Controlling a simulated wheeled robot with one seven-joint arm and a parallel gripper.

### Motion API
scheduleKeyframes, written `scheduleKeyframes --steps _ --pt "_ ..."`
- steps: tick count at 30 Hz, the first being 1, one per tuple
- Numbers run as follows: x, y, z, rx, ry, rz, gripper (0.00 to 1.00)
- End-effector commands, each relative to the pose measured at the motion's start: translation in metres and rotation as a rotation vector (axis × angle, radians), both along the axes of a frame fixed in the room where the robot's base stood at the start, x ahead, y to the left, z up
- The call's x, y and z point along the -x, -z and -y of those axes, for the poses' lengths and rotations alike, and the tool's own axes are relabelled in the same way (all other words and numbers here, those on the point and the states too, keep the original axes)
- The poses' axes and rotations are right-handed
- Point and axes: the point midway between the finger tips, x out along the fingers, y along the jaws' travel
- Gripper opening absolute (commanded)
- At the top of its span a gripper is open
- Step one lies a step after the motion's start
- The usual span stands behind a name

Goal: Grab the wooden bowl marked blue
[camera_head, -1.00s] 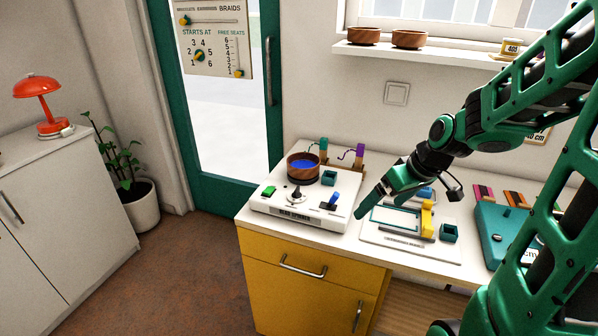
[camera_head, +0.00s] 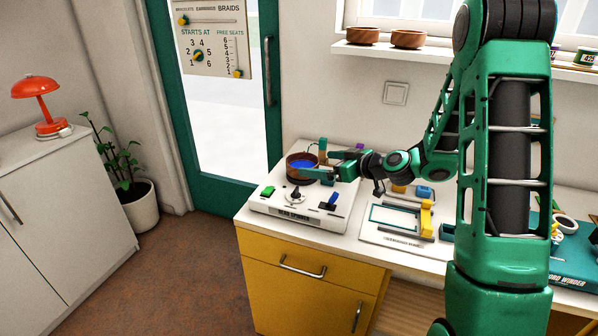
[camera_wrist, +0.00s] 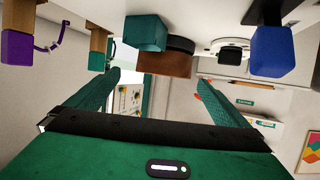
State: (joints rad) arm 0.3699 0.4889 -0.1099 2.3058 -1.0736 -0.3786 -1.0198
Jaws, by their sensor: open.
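A wooden bowl (camera_head: 291,171) with blue contents sits on the white bead spinner (camera_head: 290,222), on a dark round base. The bowl also shows as a brown wall in the wrist view (camera_wrist: 165,64), which is upside down. My gripper (camera_head: 316,166) is at the bowl's right side, fingers pointing left. Its fingers are open. In the wrist view the bowl appears in the gap between the two fingertips (camera_wrist: 159,78). Contact between fingers and bowl cannot be told. The near finger hides part of the bowl's front right wall.
Two more wooden bowls (camera_head: 362,36) are on the shelf. A bead board (camera_head: 398,238) lies to the right.

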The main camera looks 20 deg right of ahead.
Motion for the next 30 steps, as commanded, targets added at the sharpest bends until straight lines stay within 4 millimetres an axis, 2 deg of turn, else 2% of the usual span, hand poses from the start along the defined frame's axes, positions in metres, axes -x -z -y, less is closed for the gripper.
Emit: scheduleKeyframes --steps 4,13,21,29,30 --pt "-0.018 0.008 -0.013 0.000 -0.004 0.000 1.00" --pt "-0.033 0.016 -0.026 0.001 -0.004 -0.001 1.00" --pt "-0.060 0.030 -0.045 0.001 -0.004 0.000 1.00" --pt "-0.063 0.031 -0.046 0.000 -0.001 -0.001 1.00" --pt "-0.063 0.031 -0.046 0.000 -0.001 -0.001 0.90"
